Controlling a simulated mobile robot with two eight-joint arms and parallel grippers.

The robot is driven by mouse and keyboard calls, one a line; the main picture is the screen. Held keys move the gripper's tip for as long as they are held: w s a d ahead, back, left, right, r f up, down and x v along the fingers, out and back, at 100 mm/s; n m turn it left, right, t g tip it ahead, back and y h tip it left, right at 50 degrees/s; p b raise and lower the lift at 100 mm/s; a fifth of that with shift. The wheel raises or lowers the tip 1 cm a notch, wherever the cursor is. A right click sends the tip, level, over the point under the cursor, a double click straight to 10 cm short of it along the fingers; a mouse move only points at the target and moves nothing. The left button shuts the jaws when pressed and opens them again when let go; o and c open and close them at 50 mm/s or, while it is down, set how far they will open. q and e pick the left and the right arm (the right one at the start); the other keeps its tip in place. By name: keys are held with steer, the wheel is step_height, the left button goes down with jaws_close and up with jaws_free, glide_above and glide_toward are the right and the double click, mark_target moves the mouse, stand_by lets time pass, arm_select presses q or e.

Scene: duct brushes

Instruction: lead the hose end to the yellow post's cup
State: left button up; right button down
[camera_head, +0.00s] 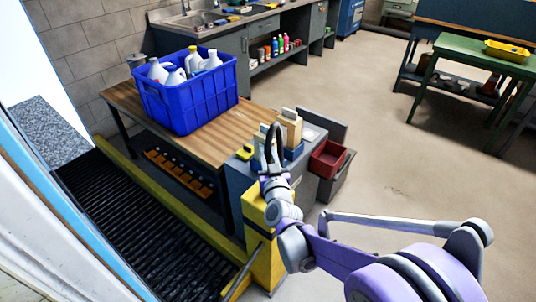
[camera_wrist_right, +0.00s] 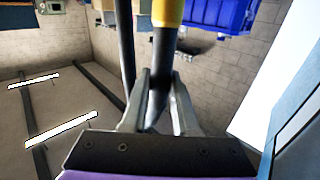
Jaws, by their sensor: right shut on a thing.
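My right gripper (camera_head: 274,158) is above the grey cabinet beside the wooden bench. In the right wrist view its two fingers (camera_wrist_right: 161,80) are shut on the black hose end (camera_wrist_right: 159,95), which has a yellow band (camera_wrist_right: 168,12) beyond the fingertips. A second black length (camera_wrist_right: 125,45) runs beside it. In the head view the dark hose (camera_head: 281,137) shows at the fingers. A yellow upright (camera_head: 263,262) stands below my right wrist, partly hidden by it. I cannot make out a cup on it. My left gripper is out of view.
A blue crate (camera_head: 188,104) of white jugs stands on the wooden bench (camera_head: 122,97). A red bin (camera_head: 328,158) and boxes (camera_head: 291,127) are close to the gripper. A ribbed black belt (camera_head: 95,215) runs at left. The floor at right is open.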

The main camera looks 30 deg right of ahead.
steer(key=shift+f+b, duration=1.9)
steer(key=shift+f, duration=0.85)
steer(key=c, duration=0.6)
jaws_free()
